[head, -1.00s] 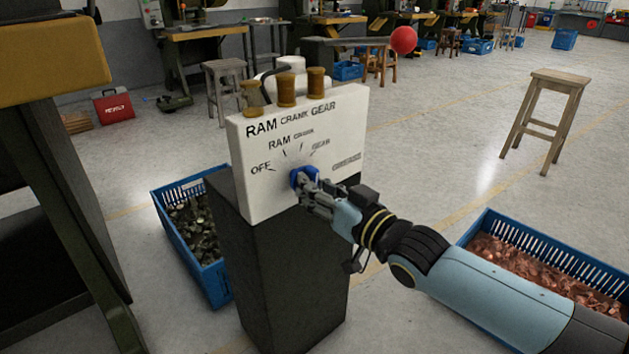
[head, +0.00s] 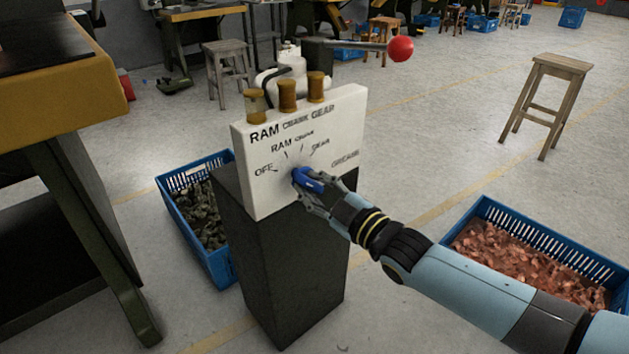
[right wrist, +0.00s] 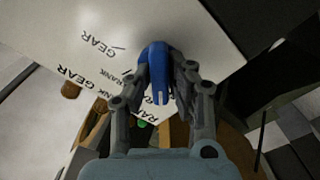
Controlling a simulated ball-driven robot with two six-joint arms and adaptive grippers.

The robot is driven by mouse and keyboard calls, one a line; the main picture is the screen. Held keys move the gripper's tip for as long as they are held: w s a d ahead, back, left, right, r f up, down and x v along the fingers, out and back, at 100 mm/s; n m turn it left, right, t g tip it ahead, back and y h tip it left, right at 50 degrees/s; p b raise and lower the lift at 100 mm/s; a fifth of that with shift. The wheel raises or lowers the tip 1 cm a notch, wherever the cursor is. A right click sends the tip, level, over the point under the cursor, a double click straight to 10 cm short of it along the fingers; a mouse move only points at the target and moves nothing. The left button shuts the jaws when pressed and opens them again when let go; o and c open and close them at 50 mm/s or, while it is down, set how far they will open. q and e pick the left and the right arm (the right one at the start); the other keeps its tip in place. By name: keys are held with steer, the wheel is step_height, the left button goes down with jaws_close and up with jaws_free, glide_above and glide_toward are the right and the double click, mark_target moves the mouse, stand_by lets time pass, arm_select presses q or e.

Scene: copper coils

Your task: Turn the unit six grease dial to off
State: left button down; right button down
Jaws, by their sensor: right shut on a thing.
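The blue grease dial (head: 307,179) sits on the white panel (head: 268,195), which has OFF (head: 264,170), RAM, CRANK, GEAR and GREASE lettering and short tick marks. My right gripper (head: 311,188) is shut on the dial, coming from the lower right. In the right wrist view the blue dial (right wrist: 159,75) lies between the two fingers of my right gripper (right wrist: 161,85), against the panel. Which mark the dial points at I cannot tell, as the fingers cover part of it. My left gripper is not in view.
The panel stands on a dark pedestal (head: 290,270) with amber cups (head: 287,95) on top. A blue crate of dark scrap (head: 220,265) is at left, one of copper scrap (head: 580,250) at right. A red ball lever (head: 400,48) extends behind. A yellow-topped bench (head: 60,80) stands left.

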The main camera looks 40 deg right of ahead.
steer(key=shift+n+p, duration=0.35)
steer(key=shift+n, duration=1.15)
steer(key=c, duration=1.2)
jaws_free()
steer(key=shift+c, duration=0.2)
steer(key=s, duration=1.2)
steer(key=shift+d, duration=0.45)
